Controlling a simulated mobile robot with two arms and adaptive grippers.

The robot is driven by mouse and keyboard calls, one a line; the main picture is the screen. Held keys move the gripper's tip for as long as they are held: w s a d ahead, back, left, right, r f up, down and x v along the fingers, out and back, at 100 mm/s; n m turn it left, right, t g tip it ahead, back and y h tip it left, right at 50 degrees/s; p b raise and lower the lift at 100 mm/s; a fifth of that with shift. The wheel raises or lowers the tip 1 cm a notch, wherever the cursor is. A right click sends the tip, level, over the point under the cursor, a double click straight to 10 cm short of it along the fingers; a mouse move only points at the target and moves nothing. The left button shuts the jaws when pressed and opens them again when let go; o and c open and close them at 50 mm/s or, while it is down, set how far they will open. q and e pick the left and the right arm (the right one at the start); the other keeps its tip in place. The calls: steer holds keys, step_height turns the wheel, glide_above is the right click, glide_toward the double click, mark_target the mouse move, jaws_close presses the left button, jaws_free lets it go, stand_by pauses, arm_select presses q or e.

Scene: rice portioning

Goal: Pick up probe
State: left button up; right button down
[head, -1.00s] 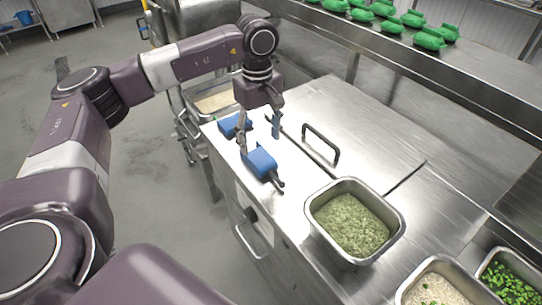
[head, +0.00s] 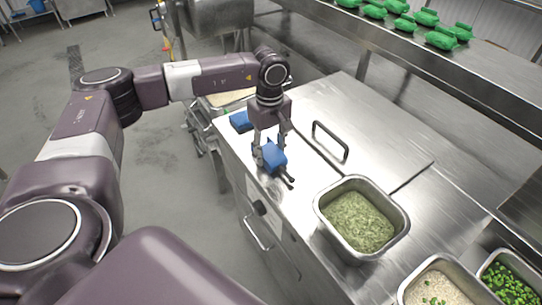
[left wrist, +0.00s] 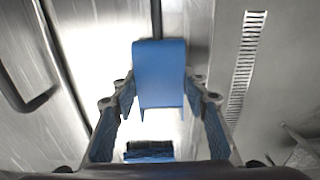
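A blue probe (head: 276,158) with a dark thin end lies on the steel counter, near its left edge. My left gripper (head: 270,150) is down over it, with one finger on each side. In the left wrist view the probe's blue body (left wrist: 160,72) lies between the fingertips (left wrist: 160,98) of the left gripper, its dark rod pointing away. The fingers look open, with narrow gaps beside the probe; firm contact is not visible. My right gripper is not in view.
A second blue object (head: 241,121) lies behind the gripper; it also shows in the left wrist view (left wrist: 148,151). A dark lid handle (head: 330,141) rises to the right. A steel pan (head: 404,222) of green food stands in front, with more pans at lower right.

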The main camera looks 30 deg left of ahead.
mark_target(270, 151)
arm_select(q)
steer(key=c, duration=0.6)
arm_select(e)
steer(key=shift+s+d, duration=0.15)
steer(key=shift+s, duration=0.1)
arm_select(q)
steer(key=shift+r, duration=0.15)
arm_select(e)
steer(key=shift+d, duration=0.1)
